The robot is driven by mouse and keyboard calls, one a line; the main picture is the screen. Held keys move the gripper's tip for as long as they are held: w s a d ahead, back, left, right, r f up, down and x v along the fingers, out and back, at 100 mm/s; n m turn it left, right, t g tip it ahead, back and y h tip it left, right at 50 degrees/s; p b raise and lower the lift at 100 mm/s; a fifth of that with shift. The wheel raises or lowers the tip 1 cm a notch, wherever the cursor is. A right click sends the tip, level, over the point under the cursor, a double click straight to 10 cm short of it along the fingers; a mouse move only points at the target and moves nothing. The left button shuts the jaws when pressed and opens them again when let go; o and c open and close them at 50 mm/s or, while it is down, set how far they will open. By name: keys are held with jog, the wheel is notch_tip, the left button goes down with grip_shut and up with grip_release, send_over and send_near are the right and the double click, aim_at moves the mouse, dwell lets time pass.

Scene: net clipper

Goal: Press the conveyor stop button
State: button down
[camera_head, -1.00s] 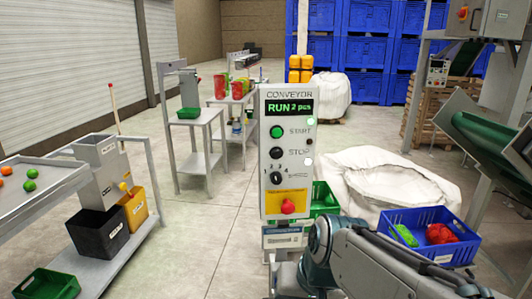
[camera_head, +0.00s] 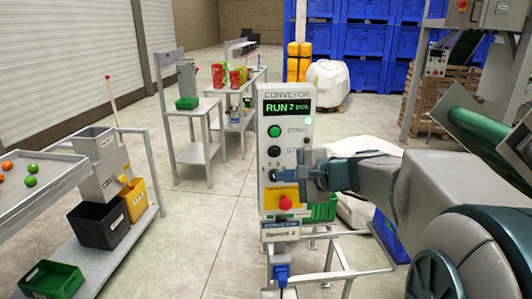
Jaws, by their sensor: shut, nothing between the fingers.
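The grey conveyor control panel (camera_head: 262,125) stands upright at the middle. Its display (camera_head: 287,107) reads RUN in green. The green start button (camera_head: 274,131) is above the black stop button (camera_head: 274,152), whose face still shows. A red button (camera_head: 285,203) sits on the yellow patch below. My gripper (camera_head: 277,175) reaches in from the right, shut and empty, in front of the panel just below the stop button. It hides part of the STOP label and most of the selector knob. I cannot tell whether its tip touches the panel.
A metal rail frame (camera_head: 335,272) stands below the panel. A cart with a black bin (camera_head: 98,224) and green crate (camera_head: 50,279) is at left. Tables stand behind. A green conveyor (camera_head: 480,130) rises at right. Floor left of the panel is clear.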

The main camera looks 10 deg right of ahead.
aim_at(281, 158)
jog(key=shift+w+d+p, duration=0.2)
jog(key=shift+w+p, duration=0.4)
jog(key=shift+w, duration=1.6)
jog(key=shift+w+d+p, duration=0.15)
jog(key=shift+w+p, duration=0.4)
jog(key=shift+w, duration=1.65)
jog(key=shift+w, duration=0.4)
jog(key=shift+w, duration=0.4)
jog(key=shift+b, duration=0.35)
jog(key=shift+s+b, duration=0.45)
jog(key=shift+s, duration=0.4)
